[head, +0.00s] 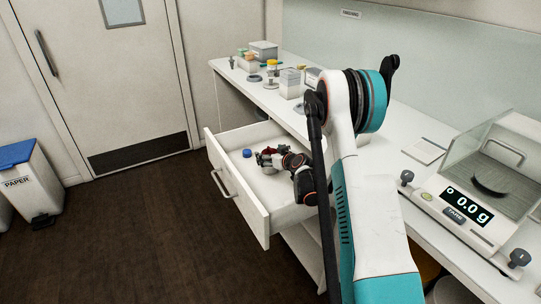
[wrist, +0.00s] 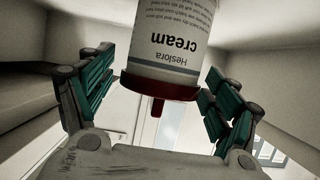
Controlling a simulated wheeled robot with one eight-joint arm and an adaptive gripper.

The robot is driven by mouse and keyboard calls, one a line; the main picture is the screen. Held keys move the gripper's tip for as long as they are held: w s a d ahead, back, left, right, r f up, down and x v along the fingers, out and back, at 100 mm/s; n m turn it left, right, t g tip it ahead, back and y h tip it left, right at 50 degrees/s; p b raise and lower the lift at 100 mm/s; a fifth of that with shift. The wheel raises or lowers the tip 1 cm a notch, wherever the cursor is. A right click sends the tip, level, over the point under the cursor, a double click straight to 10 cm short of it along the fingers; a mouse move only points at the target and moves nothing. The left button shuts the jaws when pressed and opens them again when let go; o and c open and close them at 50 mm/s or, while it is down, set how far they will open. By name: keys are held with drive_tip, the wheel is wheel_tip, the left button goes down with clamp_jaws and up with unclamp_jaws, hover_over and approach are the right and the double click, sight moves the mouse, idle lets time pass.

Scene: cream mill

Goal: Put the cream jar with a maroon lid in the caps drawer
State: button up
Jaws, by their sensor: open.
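The cream jar (wrist: 172,45) is white, printed "Heslora cream", with a maroon lid (wrist: 155,88). It appears upside down in the wrist view, between the fingers of my gripper (wrist: 160,72). The fingers are spread, with gaps showing beside the jar. In the head view my gripper (head: 270,158) is low inside the open drawer (head: 240,192). Dark red shows at the gripper there, but the jar is mostly hidden by it. I cannot read a label on the drawer.
A small blue cap (head: 247,153) lies in the drawer's far left part. The white counter (head: 285,112) above holds several containers, a grey box (head: 263,50) and a balance (head: 470,195) at right. A paper bin (head: 25,180) stands left; the floor between is clear.

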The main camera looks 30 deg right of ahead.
drive_tip(key=shift+r, duration=0.15)
drive_tip(key=p+v, duration=0.3)
drive_tip(key=v, duration=0.9)
idle(0.8)
